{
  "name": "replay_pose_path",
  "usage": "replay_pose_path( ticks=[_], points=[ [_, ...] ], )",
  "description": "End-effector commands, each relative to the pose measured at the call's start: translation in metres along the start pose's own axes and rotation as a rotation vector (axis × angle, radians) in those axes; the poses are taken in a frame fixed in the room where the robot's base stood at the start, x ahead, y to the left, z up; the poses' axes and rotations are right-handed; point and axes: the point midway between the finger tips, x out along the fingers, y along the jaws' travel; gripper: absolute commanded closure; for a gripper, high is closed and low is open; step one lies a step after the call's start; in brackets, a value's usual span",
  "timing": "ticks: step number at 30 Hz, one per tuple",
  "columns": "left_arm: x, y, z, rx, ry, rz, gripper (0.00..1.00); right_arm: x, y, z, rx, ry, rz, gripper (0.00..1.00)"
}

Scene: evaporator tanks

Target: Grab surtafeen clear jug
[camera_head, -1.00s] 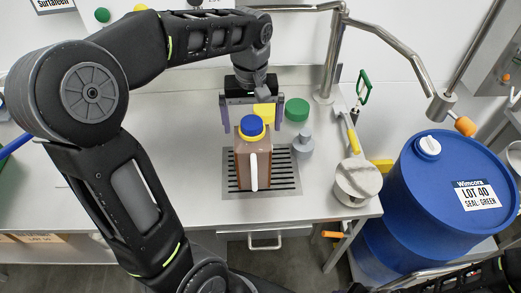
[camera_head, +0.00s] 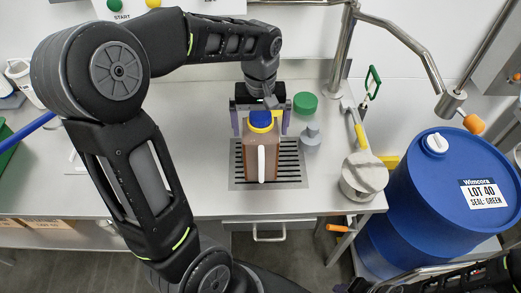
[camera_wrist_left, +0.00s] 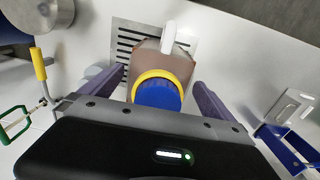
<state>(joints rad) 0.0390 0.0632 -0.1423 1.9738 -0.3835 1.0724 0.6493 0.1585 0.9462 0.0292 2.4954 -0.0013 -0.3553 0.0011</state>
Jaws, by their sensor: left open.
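A clear jug (camera_head: 254,165) with brown contents, a white handle and a blue cap over a yellow ring stands upright on a slotted drain plate (camera_head: 290,165). No label is readable on it. My left gripper (camera_head: 261,122) is open, with its purple fingers on either side of the jug's top. In the left wrist view the jug's blue cap (camera_wrist_left: 158,95) sits between the two spread fingers, with gaps visible beside it. The jug's far side is hidden. My right gripper is not visible.
A green lid (camera_head: 305,103), a grey bottle (camera_head: 311,134) and a round metal piece with a yellow-handled tool (camera_head: 364,175) lie to the right. A large blue drum (camera_head: 445,200) stands beyond the counter's right edge. The counter (camera_head: 200,130) left of the jug is mostly clear.

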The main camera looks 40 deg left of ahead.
Motion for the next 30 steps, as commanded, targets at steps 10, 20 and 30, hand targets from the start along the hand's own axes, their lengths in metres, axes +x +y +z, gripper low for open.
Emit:
replay_pose_path(
  ticks=[10,20,30],
  points=[
    [0.037,0.0,0.0,0.001,0.0,0.0,0.0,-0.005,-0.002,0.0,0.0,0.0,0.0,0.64],
    [0.037,0.0,0.0,0.0,0.0,0.0,0.0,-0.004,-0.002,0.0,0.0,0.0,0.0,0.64],
    [0.036,0.0,0.0,0.001,0.0,0.0,0.1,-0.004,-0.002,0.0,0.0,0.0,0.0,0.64]
  ],
)
